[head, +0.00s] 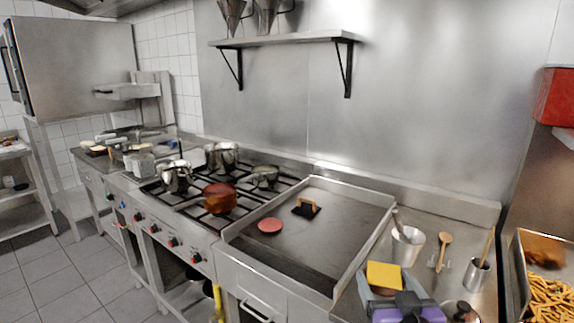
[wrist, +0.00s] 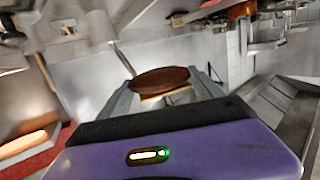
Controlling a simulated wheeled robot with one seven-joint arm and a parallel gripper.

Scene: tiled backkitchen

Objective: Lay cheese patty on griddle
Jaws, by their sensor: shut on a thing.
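The cheese patty is a brown round patty with a square yellow cheese slice (head: 383,275) on top. It also shows in the wrist view, where the brown disc (wrist: 160,79) lies between the fingers with a yellow edge showing. My gripper (head: 388,292) is shut on it at the lower right of the head view; the fingers also show in the wrist view (wrist: 163,88). In the head view the patty appears over the steel counter just right of the griddle (head: 330,225). The griddle is a flat grey plate with raised side and back walls.
A red patty (head: 270,226) and a black press with a wooden handle (head: 307,209) are on the griddle. Its front and right areas are clear. A metal container (head: 407,246), wooden spoon (head: 443,250) and cup (head: 475,277) stand right. A stove with pots (head: 178,178) is left.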

